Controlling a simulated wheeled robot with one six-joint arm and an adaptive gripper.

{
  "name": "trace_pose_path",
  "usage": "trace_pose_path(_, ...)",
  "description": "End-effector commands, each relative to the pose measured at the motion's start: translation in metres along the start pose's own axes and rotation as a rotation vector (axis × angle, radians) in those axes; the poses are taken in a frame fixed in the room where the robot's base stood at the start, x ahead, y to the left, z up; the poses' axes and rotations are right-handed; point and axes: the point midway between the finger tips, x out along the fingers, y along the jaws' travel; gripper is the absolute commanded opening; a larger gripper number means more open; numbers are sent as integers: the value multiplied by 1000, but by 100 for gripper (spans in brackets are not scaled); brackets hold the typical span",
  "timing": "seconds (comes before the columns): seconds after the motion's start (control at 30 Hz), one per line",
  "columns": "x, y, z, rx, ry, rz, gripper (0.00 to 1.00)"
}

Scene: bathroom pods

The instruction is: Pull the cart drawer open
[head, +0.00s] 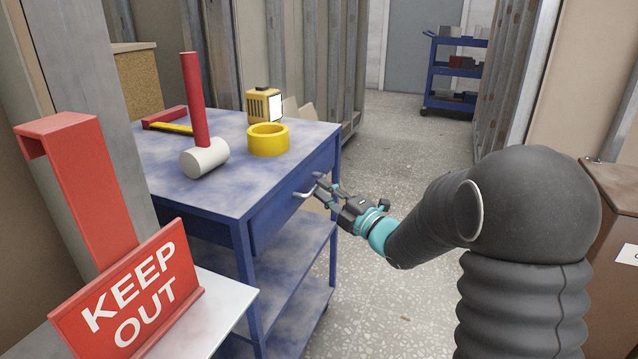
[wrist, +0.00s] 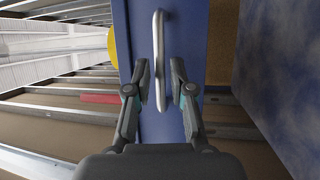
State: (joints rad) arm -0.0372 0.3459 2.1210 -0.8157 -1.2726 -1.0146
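The blue cart (head: 225,190) stands left of centre in the head view. Its drawer (head: 285,205) is in the side facing my arm and looks closed. A pale curved handle (head: 305,190) sticks out from the drawer front. In the wrist view the handle (wrist: 159,60) is a metal bar on the blue drawer front (wrist: 190,40). My gripper (head: 318,186) is at the handle. In the wrist view my gripper (wrist: 160,80) is open, with one finger on each side of the handle's lower part. The left finger is very near the bar; I cannot tell if it touches.
On the cart top are a mallet (head: 205,158), a yellow tape roll (head: 268,139) and a yellow boxy device (head: 263,105). A red KEEP OUT sign (head: 130,295) stands at front left. Another blue cart (head: 455,70) is far back. Floor (head: 400,150) right of the near cart is clear.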

Motion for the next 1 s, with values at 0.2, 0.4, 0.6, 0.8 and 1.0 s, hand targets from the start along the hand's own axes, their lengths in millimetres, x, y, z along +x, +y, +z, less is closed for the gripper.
trace_pose_path(0.2,23,0,0,0,1,0,22)
trace_pose_path(0.4,28,0,0,0,0,0,22)
trace_pose_path(0.6,27,0,0,0,0,0,17)
trace_pose_path(0.8,27,0,0,0,0,0,0)
trace_pose_path(1.0,26,0,0,1,2,0,0)
